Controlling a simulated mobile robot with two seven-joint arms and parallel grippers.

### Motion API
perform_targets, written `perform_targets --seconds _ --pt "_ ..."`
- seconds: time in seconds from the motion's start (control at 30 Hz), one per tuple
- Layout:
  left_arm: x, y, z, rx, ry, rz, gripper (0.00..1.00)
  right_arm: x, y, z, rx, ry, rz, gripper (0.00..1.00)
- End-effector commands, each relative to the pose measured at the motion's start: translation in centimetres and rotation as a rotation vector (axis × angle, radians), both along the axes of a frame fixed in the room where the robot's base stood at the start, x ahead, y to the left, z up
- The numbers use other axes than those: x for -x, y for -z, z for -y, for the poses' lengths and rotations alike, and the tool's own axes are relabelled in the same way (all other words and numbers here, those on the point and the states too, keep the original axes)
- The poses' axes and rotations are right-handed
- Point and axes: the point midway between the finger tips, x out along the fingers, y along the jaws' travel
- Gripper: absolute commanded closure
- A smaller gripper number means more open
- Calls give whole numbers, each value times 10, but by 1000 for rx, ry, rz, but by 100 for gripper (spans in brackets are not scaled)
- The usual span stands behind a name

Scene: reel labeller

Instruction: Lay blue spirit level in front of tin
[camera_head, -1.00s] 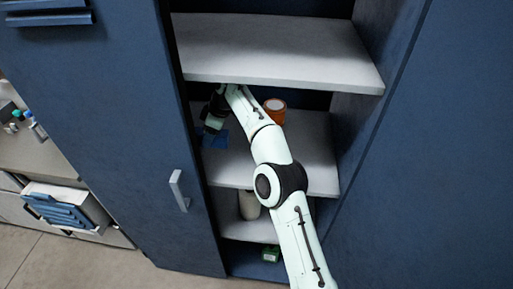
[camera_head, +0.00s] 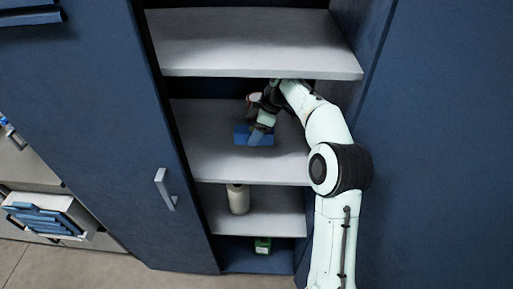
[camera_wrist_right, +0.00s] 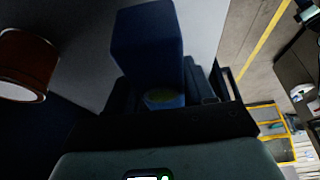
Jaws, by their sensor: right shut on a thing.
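The blue spirit level (camera_head: 241,135) is a blue block over the cabinet's middle shelf, near its front half. It sticks out from the jaws in the right wrist view (camera_wrist_right: 147,45). My right gripper (camera_head: 262,120) is shut on it. I cannot tell whether the level touches the shelf. The tin (camera_head: 253,97) stands behind the gripper on the same shelf, mostly hidden by it. In the right wrist view the tin (camera_wrist_right: 27,62) is reddish brown with a pale end, at the left, apart from the level. My left gripper is not in view.
The upper shelf (camera_head: 250,45) hangs over my right forearm. The middle shelf (camera_head: 205,150) is bare to the left. A pale cylinder (camera_head: 238,199) stands on the shelf below, and a green item (camera_head: 262,245) lower down. The door (camera_head: 110,130) borders the left.

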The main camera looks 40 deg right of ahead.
Motion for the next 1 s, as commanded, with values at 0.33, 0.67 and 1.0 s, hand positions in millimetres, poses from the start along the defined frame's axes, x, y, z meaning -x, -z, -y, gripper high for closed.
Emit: perform_targets --seconds 0.33,0.67,1.0 --pt "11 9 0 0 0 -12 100 2 36 1 -1 -2 -2 86" --pt "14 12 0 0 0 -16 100 3 69 5 0 0 3 86" --pt "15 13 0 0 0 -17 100 3 72 4 -1 -1 1 34"
